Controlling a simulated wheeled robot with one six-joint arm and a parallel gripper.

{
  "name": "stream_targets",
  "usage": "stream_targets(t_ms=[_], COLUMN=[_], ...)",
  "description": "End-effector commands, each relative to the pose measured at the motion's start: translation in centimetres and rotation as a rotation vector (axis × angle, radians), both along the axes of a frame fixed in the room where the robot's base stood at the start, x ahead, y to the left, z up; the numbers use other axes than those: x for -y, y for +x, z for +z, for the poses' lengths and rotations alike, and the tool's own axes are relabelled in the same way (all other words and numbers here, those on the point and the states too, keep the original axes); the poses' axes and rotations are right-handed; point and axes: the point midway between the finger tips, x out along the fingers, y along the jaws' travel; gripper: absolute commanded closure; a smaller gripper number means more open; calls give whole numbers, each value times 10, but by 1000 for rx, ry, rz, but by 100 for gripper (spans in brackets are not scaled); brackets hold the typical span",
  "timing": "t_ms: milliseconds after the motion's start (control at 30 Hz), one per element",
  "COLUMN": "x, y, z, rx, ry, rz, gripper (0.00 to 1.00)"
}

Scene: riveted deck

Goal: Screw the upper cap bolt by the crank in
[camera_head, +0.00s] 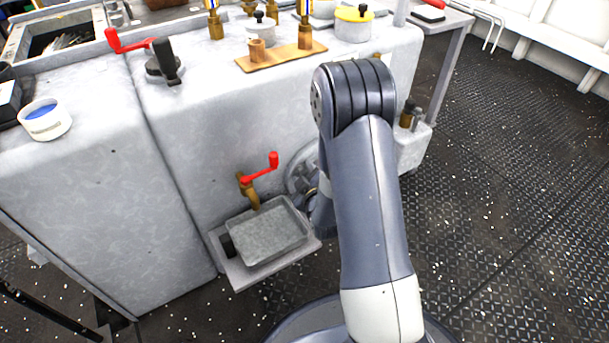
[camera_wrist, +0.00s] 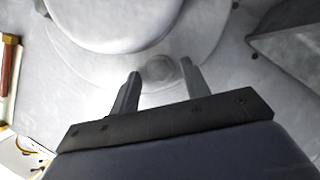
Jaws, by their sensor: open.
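A round grey cap bolt (camera_wrist: 160,69) shows in the wrist view on a pale round plate (camera_wrist: 205,40), below a large domed disc (camera_wrist: 115,12). My gripper (camera_wrist: 160,72) is open, with one finger on each side of the bolt head; I cannot tell whether they touch it. In the head view, a grey wheel-like part (camera_head: 301,170) is partly hidden behind my arm on the machine's front. My gripper is mostly hidden there too. I cannot make out the bolt or tell which part is the crank meant.
A brass tap with a red handle (camera_head: 262,168) stands above a grey tray (camera_head: 241,262), close left of my arm. Open floor (camera_head: 500,200) lies right.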

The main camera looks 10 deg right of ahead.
Motion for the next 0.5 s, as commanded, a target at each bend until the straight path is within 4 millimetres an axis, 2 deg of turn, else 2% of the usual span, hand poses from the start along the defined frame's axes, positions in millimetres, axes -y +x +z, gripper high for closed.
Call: stream_targets(t_ms=[100, 500], x=[0, 0], y=[0, 0], z=[0, 0], rx=[0, 0], ry=[0, 0], rz=[0, 0], gripper=[57, 90])
